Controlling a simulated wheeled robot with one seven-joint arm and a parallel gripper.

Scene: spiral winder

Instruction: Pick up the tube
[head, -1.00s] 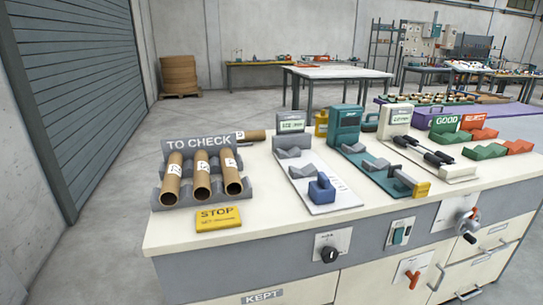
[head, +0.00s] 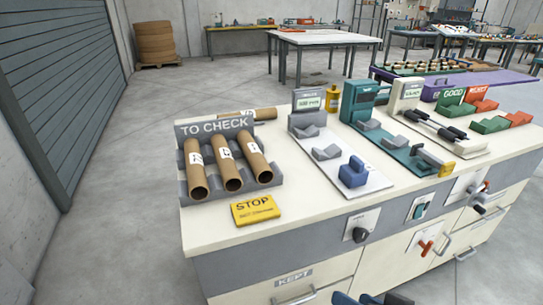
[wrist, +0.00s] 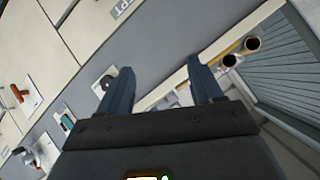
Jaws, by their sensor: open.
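Three brown cardboard tubes with white labels lie tilted side by side in the grey TO CHECK rack: a left tube (head: 196,170), a middle tube (head: 227,166) and a right tube (head: 256,160). Another brown tube (head: 264,114) lies on the bench behind the rack sign. In the wrist view my gripper (wrist: 162,80) is open and empty, with its two dark fingers apart, in front of the bench. Two tube ends (wrist: 252,44) show in that view beyond the right finger. Only the tips of my gripper (head: 372,299) show at the bottom of the head view.
A yellow STOP sign (head: 255,209) lies in front of the rack (head: 270,170). A white gauge station with a blue block (head: 353,173) stands to the right, then a teal station (head: 400,150) and green and red cradles. Knobs and drawer handles project from the bench front.

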